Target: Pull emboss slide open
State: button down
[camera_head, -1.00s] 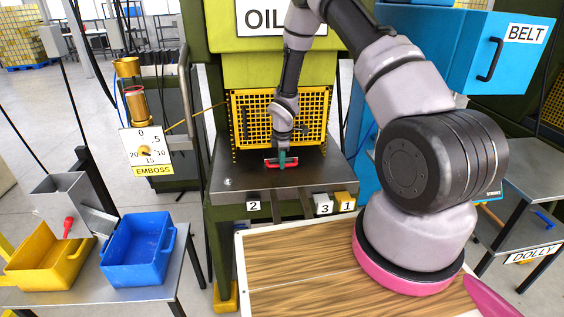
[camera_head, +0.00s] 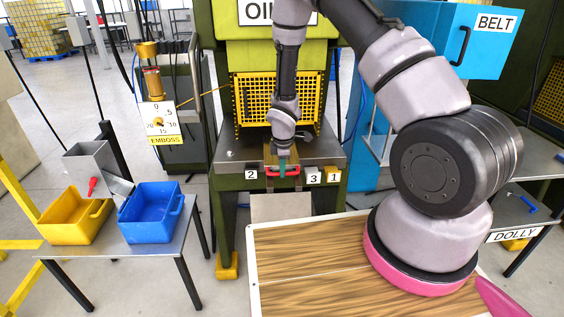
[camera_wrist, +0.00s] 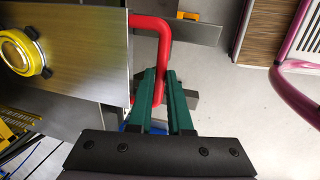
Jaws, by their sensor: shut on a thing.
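The emboss slide shows in the wrist view as a bright steel plate (camera_wrist: 85,60). A yellow-ringed round part (camera_wrist: 25,52) sits on it. A red U-shaped handle (camera_wrist: 165,50) is fixed to its end. My gripper (camera_wrist: 163,78) has green fingers closed on the handle's bar, one on each side. In the head view, my gripper (camera_head: 282,163) and the red handle (camera_head: 290,172) are at the front edge of the press table (camera_head: 230,160). My arm hides much of the slide there. The EMBOSS gauge (camera_head: 158,122) hangs at the left.
Labels 2, 3 and 1 line the press table's front. A wooden-topped surface (camera_head: 300,270) lies in front. A yellow bin (camera_head: 72,222) and blue bin (camera_head: 150,212) stand on a side table at left. A blue BELT cabinet (camera_head: 470,45) is at right. A yellow mesh guard (camera_head: 255,100) stands behind.

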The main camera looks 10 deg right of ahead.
jog(key=s+a, duration=0.1)
jog(key=s, duration=1.1)
jog(key=shift+s, duration=0.4)
jog(key=c, duration=0.8)
grip_release()
jog(key=shift+c, duration=0.2)
notch_tip(320, 180, up, 11)
jog(key=s, duration=0.2)
jog(key=shift+a+f, duration=0.15)
